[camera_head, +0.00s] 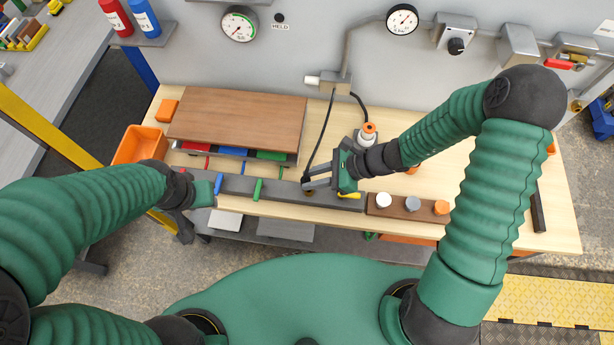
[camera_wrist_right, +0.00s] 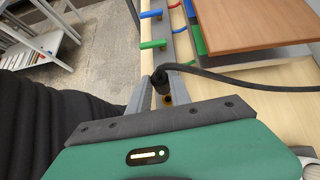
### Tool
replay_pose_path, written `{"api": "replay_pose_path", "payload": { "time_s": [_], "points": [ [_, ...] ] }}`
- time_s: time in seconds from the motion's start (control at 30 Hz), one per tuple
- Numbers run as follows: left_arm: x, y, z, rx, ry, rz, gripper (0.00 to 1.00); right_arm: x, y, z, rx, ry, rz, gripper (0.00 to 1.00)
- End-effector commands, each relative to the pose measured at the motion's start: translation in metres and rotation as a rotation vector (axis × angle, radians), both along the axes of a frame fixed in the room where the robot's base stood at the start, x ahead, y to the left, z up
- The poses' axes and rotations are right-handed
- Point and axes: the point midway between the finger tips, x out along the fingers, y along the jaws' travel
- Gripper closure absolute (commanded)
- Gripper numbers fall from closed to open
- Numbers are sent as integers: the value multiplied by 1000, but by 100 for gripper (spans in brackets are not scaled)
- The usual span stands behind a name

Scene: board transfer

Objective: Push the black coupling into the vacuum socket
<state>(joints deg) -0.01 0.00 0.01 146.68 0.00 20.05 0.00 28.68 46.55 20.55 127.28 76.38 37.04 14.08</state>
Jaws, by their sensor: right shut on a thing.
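The black coupling (camera_wrist_right: 160,76) sits on the end of a black hose, between the two grey fingers of my right gripper (camera_wrist_right: 157,92). My right gripper also shows in the head view (camera_head: 312,177), shut on the coupling above the dark grey rail. A brass-coloured fitting (camera_wrist_right: 167,99) shows just below the coupling, probably the vacuum socket; the fingers partly hide it. I cannot tell whether the two touch. My left gripper (camera_head: 203,193) is at the left end of the rail, near a blue lever; its fingers cannot be made out.
The dark rail (camera_head: 285,191) carries blue, green and yellow levers. A brown block (camera_head: 398,204) with white, grey and orange knobs is on the right. The hose hangs from a wall box (camera_head: 336,88).

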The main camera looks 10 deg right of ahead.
Motion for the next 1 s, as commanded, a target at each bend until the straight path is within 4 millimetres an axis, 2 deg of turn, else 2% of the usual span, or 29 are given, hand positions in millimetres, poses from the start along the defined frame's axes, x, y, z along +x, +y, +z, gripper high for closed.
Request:
{"api": "replay_pose_path", "payload": {
  "time_s": [0.73,1.0],
  "points": [
    [0,0,9,0,0,0,64,1,-26,0,22,1,0,100],
    [0,0,9,0,0,0,64,1,-28,0,23,0,0,100]
  ]
}}
